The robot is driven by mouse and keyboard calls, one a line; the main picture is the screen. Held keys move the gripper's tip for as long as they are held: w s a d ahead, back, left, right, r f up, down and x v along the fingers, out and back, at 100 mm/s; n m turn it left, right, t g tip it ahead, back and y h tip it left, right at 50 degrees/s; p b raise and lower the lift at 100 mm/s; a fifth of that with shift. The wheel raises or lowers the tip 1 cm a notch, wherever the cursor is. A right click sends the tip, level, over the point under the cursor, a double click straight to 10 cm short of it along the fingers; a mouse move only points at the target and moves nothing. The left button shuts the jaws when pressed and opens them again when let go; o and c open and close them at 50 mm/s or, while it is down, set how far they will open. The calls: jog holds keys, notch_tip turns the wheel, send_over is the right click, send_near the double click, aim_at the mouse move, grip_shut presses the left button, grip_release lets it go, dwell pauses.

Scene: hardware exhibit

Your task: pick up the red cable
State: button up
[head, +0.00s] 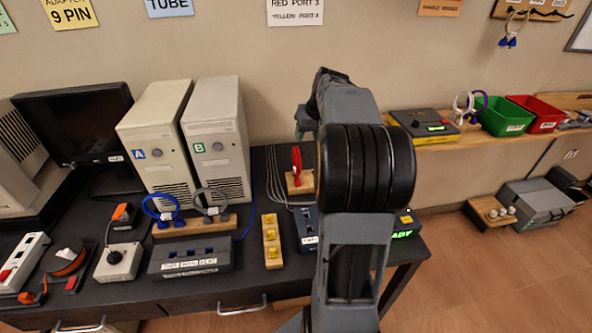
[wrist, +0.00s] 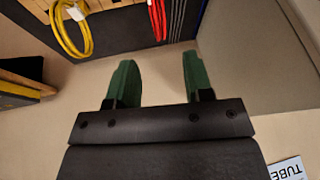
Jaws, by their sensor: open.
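The red cable (head: 296,166) is a loop standing on a small wooden block (head: 300,184) at the back of the dark table, just left of my arm in the head view. In the wrist view, part of the red cable (wrist: 157,18) shows at the top edge, beyond the fingertips and apart from them. My gripper (wrist: 157,75) has two green fingers spread open with nothing between them. In the head view my arm largely hides the gripper and covers the table right of the red cable.
A yellow cable (wrist: 72,28) hangs left of the red one in the wrist view. Several thin grey cables (head: 273,175) run beside the red cable's block. Computer tower B (head: 216,140) stands to its left. A blue cable (head: 161,209) and a grey cable (head: 211,203) stand in front of the towers.

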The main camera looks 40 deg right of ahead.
aim_at(298, 154)
jog(key=p+x, duration=0.1)
jog(key=x, duration=1.1)
jog(key=shift+w+f, duration=0.25)
jog(key=shift+f, duration=0.05)
grip_shut()
